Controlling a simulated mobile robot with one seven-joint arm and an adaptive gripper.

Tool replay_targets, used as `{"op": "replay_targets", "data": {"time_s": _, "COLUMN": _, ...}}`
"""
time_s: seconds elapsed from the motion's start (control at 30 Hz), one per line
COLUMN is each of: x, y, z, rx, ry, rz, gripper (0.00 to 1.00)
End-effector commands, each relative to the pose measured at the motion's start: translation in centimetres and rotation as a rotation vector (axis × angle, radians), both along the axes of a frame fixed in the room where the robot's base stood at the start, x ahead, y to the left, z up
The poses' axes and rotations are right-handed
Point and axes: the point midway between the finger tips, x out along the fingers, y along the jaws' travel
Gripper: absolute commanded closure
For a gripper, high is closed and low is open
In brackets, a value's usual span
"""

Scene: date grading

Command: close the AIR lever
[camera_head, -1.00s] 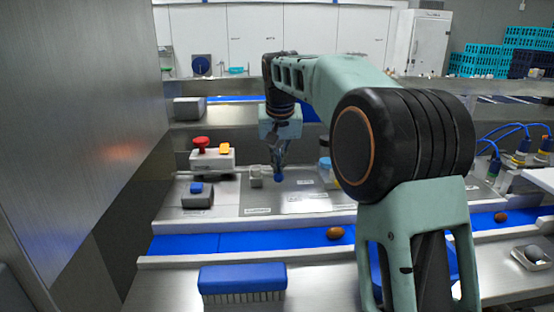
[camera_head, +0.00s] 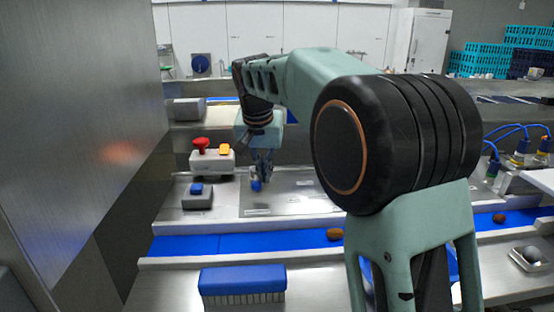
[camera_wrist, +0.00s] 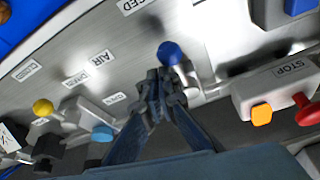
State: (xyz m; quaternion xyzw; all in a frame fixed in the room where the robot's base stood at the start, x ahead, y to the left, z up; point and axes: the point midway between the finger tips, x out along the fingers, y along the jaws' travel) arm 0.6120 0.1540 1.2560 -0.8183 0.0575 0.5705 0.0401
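The AIR label (camera_wrist: 103,58) lies on the steel panel in the wrist view, with smaller labels beside it. A round dark-blue knob (camera_wrist: 170,53), which I take to be the AIR lever's, sits at my fingertips. It also shows low over the panel in the head view (camera_head: 256,185).
The STOP box (camera_wrist: 275,93) with red and orange buttons stands right of my gripper in the wrist view. A yellow knob (camera_wrist: 42,107) and a light-blue knob (camera_wrist: 102,133) are at the left. The blue belt (camera_head: 240,243) runs in front of the panel in the head view.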

Motion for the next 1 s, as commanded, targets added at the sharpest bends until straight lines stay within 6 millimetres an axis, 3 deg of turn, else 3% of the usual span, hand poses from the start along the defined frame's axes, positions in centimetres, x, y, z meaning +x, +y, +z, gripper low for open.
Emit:
{"op": "replay_targets", "data": {"time_s": 0.87, "x": -0.5, "y": 1.0, "z": -0.1, "rx": 0.004, "ry": 0.007, "rz": 0.004, "gripper": 1.0}}
{"op": "replay_targets", "data": {"time_s": 1.0, "x": -0.7, "y": 1.1, "z": 0.6, "rx": 0.004, "ry": 0.005, "rz": 0.005, "gripper": 1.0}}
